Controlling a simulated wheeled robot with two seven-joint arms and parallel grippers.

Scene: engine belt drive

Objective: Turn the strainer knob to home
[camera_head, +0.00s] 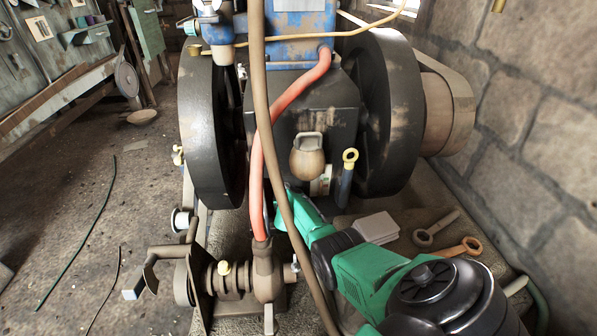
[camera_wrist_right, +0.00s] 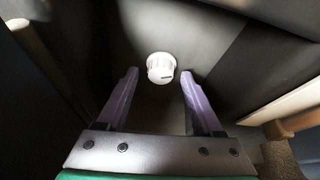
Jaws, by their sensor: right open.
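The strainer knob (camera_wrist_right: 160,67) is a small white round knob with a dark mark low on its face, on a dark surface in the right wrist view. My right gripper (camera_wrist_right: 160,80) is open, with its two purple fingers pointing toward the knob. The knob appears in the gap between the fingertips, apart from both, and seems to lie beyond them. In the head view my green right arm reaches in from the lower right; its fingertips are hidden by the hoses, and I cannot make out the knob there. My left gripper is not in view.
A red hose (camera_head: 257,165) and a brown hose (camera_head: 268,120) cross in front of the engine. Large black flywheels (camera_head: 212,130) (camera_head: 388,115) flank it. Wrenches (camera_head: 458,248) and a pale block (camera_head: 376,227) lie on the right. A stone wall (camera_head: 540,120) bounds the right side.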

